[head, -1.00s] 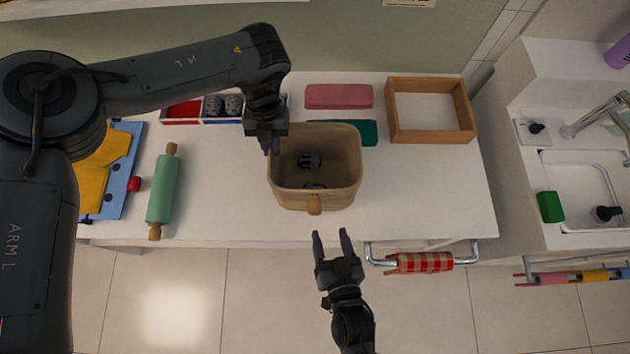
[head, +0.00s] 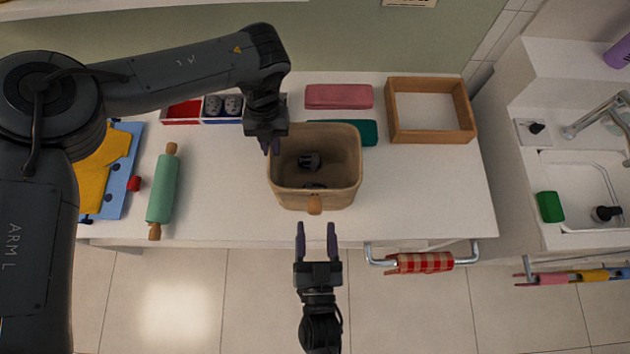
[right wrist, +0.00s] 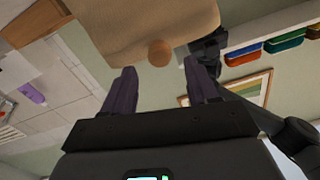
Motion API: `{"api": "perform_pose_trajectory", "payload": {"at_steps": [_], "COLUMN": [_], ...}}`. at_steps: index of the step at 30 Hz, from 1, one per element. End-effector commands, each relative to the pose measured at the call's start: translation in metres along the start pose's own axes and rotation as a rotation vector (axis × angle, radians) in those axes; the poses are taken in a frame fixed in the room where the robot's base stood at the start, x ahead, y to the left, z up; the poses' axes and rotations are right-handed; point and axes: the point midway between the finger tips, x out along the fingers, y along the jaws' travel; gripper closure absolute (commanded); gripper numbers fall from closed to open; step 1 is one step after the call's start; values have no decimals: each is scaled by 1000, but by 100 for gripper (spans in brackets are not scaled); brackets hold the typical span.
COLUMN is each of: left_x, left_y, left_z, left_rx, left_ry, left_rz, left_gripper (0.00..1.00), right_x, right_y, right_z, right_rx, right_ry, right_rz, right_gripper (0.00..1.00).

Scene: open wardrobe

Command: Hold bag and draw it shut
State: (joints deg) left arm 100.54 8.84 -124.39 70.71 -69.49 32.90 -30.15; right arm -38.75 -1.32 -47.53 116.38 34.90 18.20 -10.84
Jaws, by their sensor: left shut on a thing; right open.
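The tan bag (head: 318,200) stands open on the white counter in the head view, with small dark items inside it. An orange-brown pull (head: 315,205) sits on its front side; it also shows as a round knob in the right wrist view (right wrist: 160,53). My left gripper (head: 270,145) is shut on the bag's left rim near the back corner; the fingertips are partly hidden. My right gripper (head: 316,235) is open and empty just in front of the counter, fingers pointing at the pull, a short gap away. In the right wrist view the pull lies beyond and between the open fingertips (right wrist: 160,80).
A green rolling pin (head: 162,188) lies left of the bag. A teal case (head: 368,132) and a pink case (head: 338,96) lie behind it. A wooden frame-like box (head: 467,108) stands at back right. A rail with a red checked towel (head: 420,262) juts from the counter front.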

Motion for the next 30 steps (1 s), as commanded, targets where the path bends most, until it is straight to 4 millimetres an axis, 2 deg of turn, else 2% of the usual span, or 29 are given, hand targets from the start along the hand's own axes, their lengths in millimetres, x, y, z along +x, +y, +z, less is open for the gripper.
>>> {"api": "perform_pose_trajectory", "payload": {"at_steps": [6, 12, 25, 30], "left_x": [0, 0, 0, 0], "left_y": [0, 0, 0, 0], "left_z": [0, 0, 0, 0], "left_rx": [0, 0, 0, 0], "left_ry": [0, -1, -1, -1], "left_rz": [-1, -1, -1, -1], "left_gripper": [100, 100, 100, 100], "right_x": [35, 54, 60, 60], "right_y": [0, 0, 0, 0], "right_z": [0, 0, 0, 0], "right_rx": [0, -1, -1, -1], "right_ry": [2, 0, -1, -2], "right_rz": [0, 0, -1, -1], "right_gripper": [41, 41, 41, 67]}}
